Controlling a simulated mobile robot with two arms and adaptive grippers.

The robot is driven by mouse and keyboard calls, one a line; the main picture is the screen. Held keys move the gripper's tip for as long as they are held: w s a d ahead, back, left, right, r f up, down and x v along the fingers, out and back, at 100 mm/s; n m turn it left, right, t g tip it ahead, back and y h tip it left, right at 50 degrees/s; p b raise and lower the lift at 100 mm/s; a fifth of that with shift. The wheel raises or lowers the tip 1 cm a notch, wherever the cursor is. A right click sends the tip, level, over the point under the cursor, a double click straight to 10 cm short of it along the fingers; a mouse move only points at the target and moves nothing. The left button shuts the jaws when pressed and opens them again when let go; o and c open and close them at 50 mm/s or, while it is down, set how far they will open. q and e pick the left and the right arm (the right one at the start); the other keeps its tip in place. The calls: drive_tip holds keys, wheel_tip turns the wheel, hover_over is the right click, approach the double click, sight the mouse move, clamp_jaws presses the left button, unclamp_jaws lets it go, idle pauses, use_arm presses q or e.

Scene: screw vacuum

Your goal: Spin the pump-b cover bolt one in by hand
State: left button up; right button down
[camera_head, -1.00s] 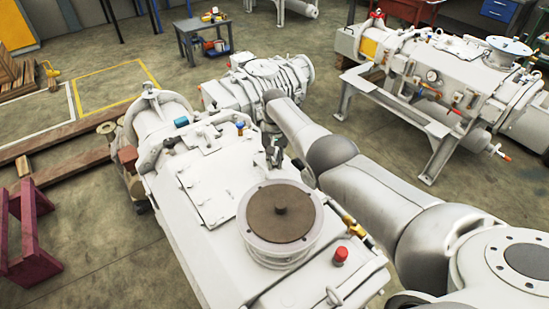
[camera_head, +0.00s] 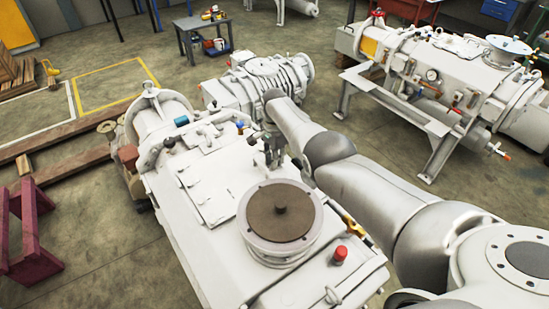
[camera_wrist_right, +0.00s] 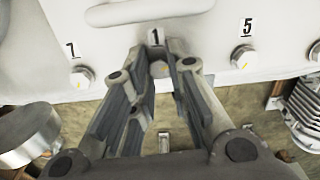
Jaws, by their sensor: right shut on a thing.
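My right gripper (camera_head: 271,152) reaches over the white pump in the head view, beyond the round brown-topped port. It also shows in the right wrist view (camera_wrist_right: 160,62), pointing at a white cover under the label "1". Its fingers are shut around the head of bolt one (camera_wrist_right: 160,69), which shows between the fingertips. The bolt's seat and depth are hidden by the fingers. A bolt with a yellow mark sits at label "7" (camera_wrist_right: 82,77) on the left, and another at label "5" (camera_wrist_right: 245,57) on the right. My left gripper is not in view.
The pump's brown-topped port (camera_head: 281,212) and red cap (camera_head: 340,255) are close to my right arm. Another pump on a stand (camera_head: 430,80) is to the right. A red trestle (camera_head: 32,235) stands on the floor at left.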

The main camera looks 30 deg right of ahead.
drive_tip(key=shift+w+d+r+m, duration=0.1)
drive_tip(key=shift+m, duration=0.75)
drive_tip(key=shift+w+r+m, duration=0.1)
drive_tip(key=shift+m, duration=0.75)
drive_tip(key=c, duration=1.5)
unclamp_jaws()
drive_tip(key=shift+o, duration=0.8)
drive_tip(key=shift+s+f, duration=0.1)
drive_tip(key=shift+s, duration=0.05)
wheel_tip(320, 180, up, 12)
